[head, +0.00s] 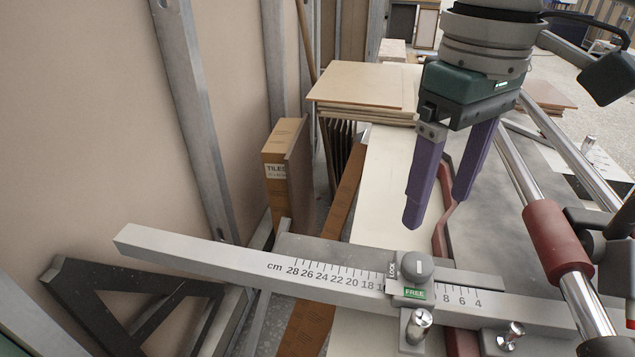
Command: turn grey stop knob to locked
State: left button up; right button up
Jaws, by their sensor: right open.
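The grey stop knob (417,266) sits on a sliding stop block on a grey ruled fence bar (190,248). A short white mark stands on the knob. A white LOCK label (392,269) is at its left and a green FREE label (415,293) is just below it. My right gripper (436,212) hangs above the knob with its two purple fingers pointing down, apart and empty. The fingers are clear of the knob, and the left fingertip is closest to it. My left gripper is not in view.
Silver clamp screws (419,325) stand in front of the knob. Chrome rails with a red collar (557,240) run along the right. A tiles box (285,165) and stacked boards (365,87) stand behind. A metal-studded wall (100,110) closes the left.

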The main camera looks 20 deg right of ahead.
aim_at(419, 262)
notch_tip(419, 262, down, 10)
jog(key=shift+d+b, duration=0.1)
jog(key=shift+b, duration=0.5)
grip_shut()
dwell(0.5)
